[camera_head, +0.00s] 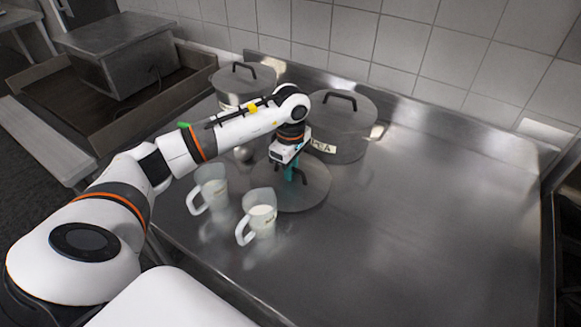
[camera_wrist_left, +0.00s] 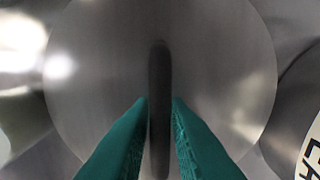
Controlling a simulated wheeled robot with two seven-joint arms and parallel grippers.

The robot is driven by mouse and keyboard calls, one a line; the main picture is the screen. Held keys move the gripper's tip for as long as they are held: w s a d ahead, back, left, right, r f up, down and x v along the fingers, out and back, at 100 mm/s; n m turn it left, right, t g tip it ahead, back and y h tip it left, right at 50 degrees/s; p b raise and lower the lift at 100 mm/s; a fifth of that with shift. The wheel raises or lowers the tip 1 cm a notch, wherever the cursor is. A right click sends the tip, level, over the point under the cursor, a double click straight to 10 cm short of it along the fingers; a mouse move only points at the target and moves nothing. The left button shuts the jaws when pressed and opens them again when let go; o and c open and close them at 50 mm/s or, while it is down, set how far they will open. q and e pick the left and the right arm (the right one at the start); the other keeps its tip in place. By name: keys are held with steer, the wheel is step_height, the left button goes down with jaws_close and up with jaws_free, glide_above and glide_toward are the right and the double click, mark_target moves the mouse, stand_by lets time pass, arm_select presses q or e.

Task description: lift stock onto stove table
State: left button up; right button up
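A round steel lid (camera_head: 312,190) with a dark bar handle lies low on the steel table; whether a vessel is under it I cannot tell. The lid (camera_wrist_left: 100,70) and its handle (camera_wrist_left: 160,70) fill the left wrist view. My left gripper (camera_head: 292,174) points down at the lid, and its teal fingers (camera_wrist_left: 160,110) close in on both sides of the handle with hardly any gap. Two lidded steel pots stand behind: the right pot (camera_head: 345,140) has a partly hidden label ending in "EA", and the left pot (camera_head: 232,98) is partly behind my arm. My right gripper is not in view.
Two white-handled measuring jugs, a left jug (camera_head: 211,187) and a front jug (camera_head: 261,214) with pale contents, stand just left of the lid. The steel table (camera_head: 420,220) is bare to the right. A tiled wall (camera_head: 400,50) runs behind it.

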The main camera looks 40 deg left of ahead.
arm_select(q)
steer(key=shift+o, duration=1.3)
